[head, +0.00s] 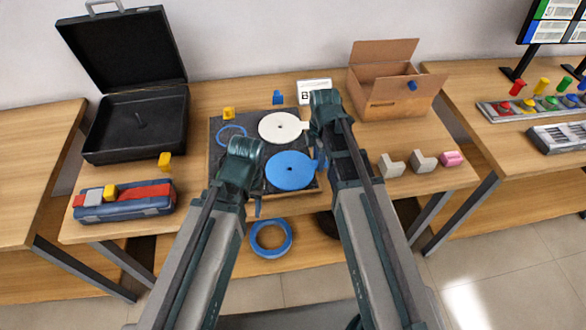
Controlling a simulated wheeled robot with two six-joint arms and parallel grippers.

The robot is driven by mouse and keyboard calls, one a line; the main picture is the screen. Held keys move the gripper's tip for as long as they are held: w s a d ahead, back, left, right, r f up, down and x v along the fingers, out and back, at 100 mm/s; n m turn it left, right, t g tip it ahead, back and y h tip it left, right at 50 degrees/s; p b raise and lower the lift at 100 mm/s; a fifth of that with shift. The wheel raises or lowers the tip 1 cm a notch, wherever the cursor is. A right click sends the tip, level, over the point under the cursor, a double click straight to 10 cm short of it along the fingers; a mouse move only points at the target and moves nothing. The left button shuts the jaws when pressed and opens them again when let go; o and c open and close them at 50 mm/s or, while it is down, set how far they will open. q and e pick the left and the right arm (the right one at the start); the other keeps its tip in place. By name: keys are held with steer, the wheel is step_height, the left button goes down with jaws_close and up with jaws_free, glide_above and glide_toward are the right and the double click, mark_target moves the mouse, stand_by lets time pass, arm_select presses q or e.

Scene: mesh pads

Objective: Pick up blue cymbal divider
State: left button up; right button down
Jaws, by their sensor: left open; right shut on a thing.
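A blue disc (290,171), which I take as the blue cymbal divider, shows over the dark mesh pad (217,165) on the middle table. Its right edge meets my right gripper (321,158), which is shut on it; my arm hides most of the jaws. I cannot tell whether the disc is lifted off the pad. A white disc (280,127) with a tab lies just behind it. My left gripper (257,206) is open and empty near the pad's front left corner, mostly hidden by its own arm.
A thin blue ring (231,134) lies on the pad's left. An open black case (136,125) and a blue-red toolbox (125,203) stand left. A cardboard box (390,95) stands back right, with grey blocks (392,166) before it. A blue ring (271,238) is below the table's front.

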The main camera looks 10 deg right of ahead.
steer(key=shift+r, duration=0.1)
step_height(320, 180, up, 10)
steer(key=p, duration=1)
steer(key=shift+r, duration=0.15)
steer(key=shift+a, duration=0.15)
